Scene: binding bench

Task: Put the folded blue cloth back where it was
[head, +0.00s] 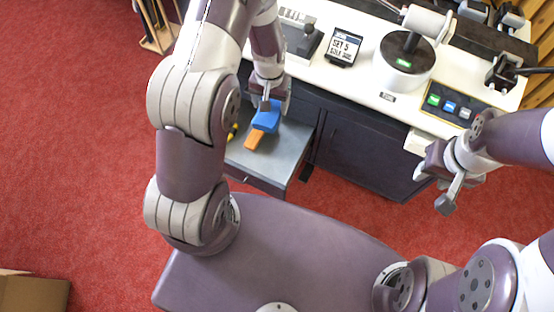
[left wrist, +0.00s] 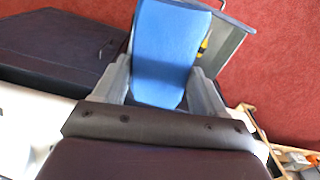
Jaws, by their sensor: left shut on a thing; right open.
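An orange object (head: 254,139) shows just below the cloth in the head view, over the drawer's inside. I cannot tell how far the cloth is above the drawer floor. My right gripper (head: 443,190) is open and empty, in front of the bench at the right.
A small yellow item (head: 232,131) lies at the drawer's left side, partly hidden by my arm. The white bench top (head: 350,82) carries a sign (head: 344,47), a round machine (head: 404,62) and a button panel (head: 452,104). A cardboard box (head: 33,293) is on the red floor.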

